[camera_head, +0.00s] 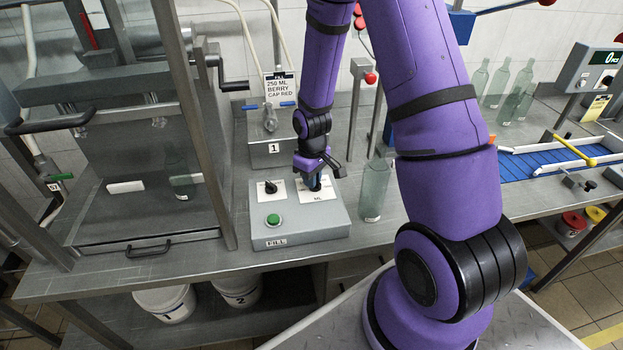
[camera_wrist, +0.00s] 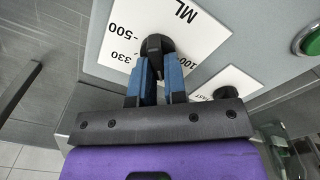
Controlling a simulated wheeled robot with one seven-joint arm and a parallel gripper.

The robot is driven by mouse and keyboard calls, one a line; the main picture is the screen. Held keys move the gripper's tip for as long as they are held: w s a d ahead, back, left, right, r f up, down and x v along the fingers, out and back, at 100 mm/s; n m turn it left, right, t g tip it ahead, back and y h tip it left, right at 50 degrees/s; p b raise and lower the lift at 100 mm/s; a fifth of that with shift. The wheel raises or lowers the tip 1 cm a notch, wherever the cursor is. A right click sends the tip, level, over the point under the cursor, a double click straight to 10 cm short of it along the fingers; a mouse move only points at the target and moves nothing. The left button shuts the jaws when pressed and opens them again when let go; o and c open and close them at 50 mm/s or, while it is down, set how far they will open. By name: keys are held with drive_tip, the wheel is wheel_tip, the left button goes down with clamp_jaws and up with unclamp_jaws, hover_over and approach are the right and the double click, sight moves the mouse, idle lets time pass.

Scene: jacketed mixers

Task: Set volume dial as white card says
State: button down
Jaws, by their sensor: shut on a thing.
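The white card (camera_head: 279,86) hangs at the back and reads "250 ML", "BERRY", "CAP RED", with a dark strip on top. The volume dial (camera_wrist: 157,45) is a black knob on a white plate marked ML (camera_wrist: 200,28). Marks 500, 330 and what looks like 100 show around it; the knob's exact setting cannot be told. My gripper (camera_wrist: 158,66) is shut on the knob, its blue fingers on both sides. In the head view my gripper (camera_head: 316,182) comes down over the plate and hides most of the dial.
The grey control box (camera_head: 300,230) carries a green button (camera_head: 273,219) above a FILL label and a second black knob (camera_head: 270,187). A clear bottle (camera_head: 374,190) stands just right of the box. A framed glass guard (camera_head: 130,140) stands to the left.

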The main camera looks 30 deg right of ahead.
drive_tip(key=m, duration=0.4)
drive_tip(key=shift+w+d+m, duration=0.1)
drive_tip(key=shift+d+m, duration=0.1)
drive_tip(key=shift+m, duration=0.1)
drive_tip(key=shift+d+m, duration=0.15)
drive_tip(key=shift+m, duration=1.45)
drive_tip(key=c, duration=1.2)
unclamp_jaws()
drive_tip(key=shift+o, duration=0.2)
wheel_tip(320, 180, up, 11)
